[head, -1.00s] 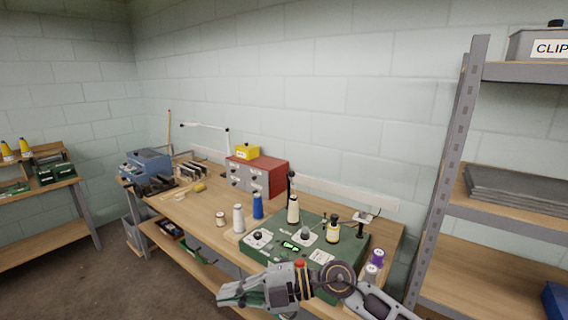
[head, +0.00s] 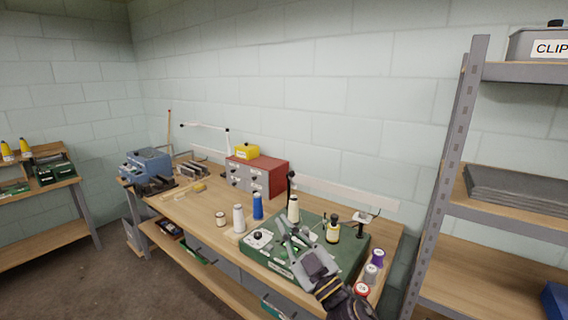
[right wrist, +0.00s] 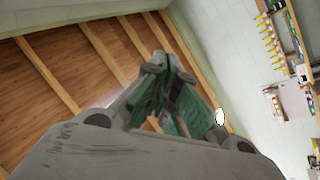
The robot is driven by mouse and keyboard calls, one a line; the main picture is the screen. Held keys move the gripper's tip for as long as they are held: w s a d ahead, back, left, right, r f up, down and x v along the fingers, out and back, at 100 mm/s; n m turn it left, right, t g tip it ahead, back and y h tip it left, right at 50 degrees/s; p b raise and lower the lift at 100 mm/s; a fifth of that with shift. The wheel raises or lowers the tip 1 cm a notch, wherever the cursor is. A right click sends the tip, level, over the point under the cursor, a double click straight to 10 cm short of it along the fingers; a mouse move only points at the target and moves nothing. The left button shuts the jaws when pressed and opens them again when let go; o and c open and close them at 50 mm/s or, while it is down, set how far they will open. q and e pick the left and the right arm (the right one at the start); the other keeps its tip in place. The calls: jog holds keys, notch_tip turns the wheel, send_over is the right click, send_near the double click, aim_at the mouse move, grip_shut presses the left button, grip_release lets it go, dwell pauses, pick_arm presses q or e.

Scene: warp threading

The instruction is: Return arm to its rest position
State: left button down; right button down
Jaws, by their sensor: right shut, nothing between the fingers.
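My right gripper (head: 283,230) comes in from the bottom right in the head view, over the green winding machine (head: 347,262) on the bench. Its fingers point up and to the left, and its body hides the machine's middle. In the right wrist view its green-padded fingers (right wrist: 168,85) are together, with nothing between them. That view looks toward the wooden ceiling and the wall. My left gripper is not in view.
Several small spools, including a purple one (head: 377,258), stand by my right arm. A metal shelf (head: 450,170) rises at the right.

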jog(key=s+d+f+m+g+h, duration=0.1)
jog(key=d+f+m+g+h, duration=0.3)
jog(key=d+f+m+h, duration=1.15)
jog(key=s+d+f+n+g+y, duration=0.1)
jog(key=s+d+f+n+g, duration=0.3)
jog(key=s+f, duration=0.6)
jog(key=s+d+f+g+y, duration=0.1)
jog(key=s+d+f+g, duration=0.1)
jog(key=s+f+g, duration=0.7)
jog(key=s+f, duration=0.3)
jog(key=f, duration=1.4)
jog(key=s+f, duration=0.2)
jog(key=f, duration=1.6)
jog(key=s+d+f, duration=0.2)
jog(key=s+f, duration=0.7)
jog(key=s, duration=0.2)
jog(key=s+d+f, duration=0.2)
jog(key=s+f, duration=0.8)
jog(key=s, duration=0.1)
jog(key=shift+d, duration=0.15)
jog(key=shift+r, duration=0.1)
